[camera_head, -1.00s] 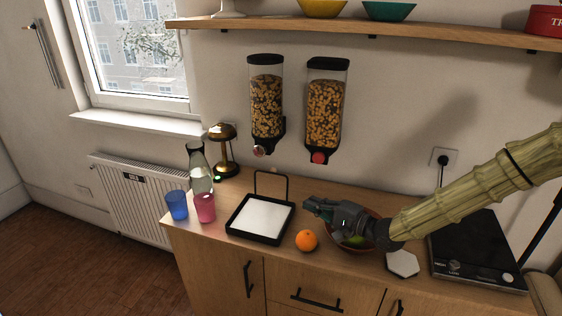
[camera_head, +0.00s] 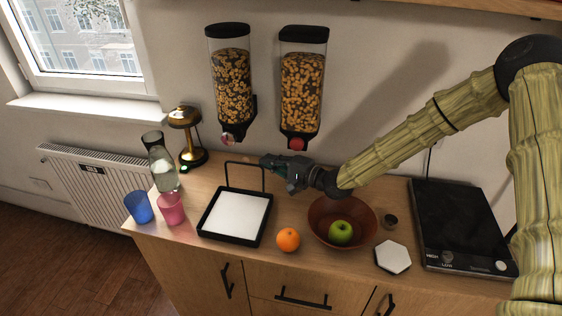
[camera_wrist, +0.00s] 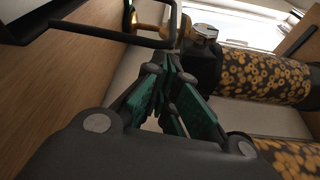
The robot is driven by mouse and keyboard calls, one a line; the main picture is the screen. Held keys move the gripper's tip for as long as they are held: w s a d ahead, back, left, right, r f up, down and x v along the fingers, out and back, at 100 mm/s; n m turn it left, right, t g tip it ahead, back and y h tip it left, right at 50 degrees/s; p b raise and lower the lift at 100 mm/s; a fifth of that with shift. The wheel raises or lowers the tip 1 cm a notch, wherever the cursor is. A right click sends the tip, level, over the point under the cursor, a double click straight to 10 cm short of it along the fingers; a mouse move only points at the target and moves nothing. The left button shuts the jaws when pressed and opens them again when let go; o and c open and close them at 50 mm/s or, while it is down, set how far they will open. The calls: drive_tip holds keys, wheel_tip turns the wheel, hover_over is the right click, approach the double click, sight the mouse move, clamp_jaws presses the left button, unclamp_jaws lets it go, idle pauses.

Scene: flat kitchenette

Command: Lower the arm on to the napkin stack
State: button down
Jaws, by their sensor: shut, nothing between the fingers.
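The napkin stack (camera_head: 238,213) is a white square pile in a black tray (camera_head: 205,232) on the wooden counter. The holder's thin black wire arm (camera_head: 243,163) stands raised at the back of the tray, clear of the napkins. My gripper (camera_head: 265,161) is shut and empty, with its green fingertips close to the upper right corner of the wire arm. In the wrist view the shut fingers (camera_wrist: 168,65) point away from the camera and the wire arm (camera_wrist: 112,36) shows at the upper left. I cannot tell whether they touch.
An orange (camera_head: 288,239) and a brown bowl (camera_head: 321,212) with a green apple (camera_head: 341,232) sit right of the tray. Blue (camera_head: 139,207) and pink (camera_head: 171,209) cups, a carafe (camera_head: 161,165) and a brass lamp (camera_head: 188,130) stand left. Two cereal dispensers (camera_head: 302,85) hang above.

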drive_tip(key=p+x, duration=0.1)
drive_tip(key=x, duration=0.3)
drive_tip(key=shift+d, duration=0.1)
idle(0.4)
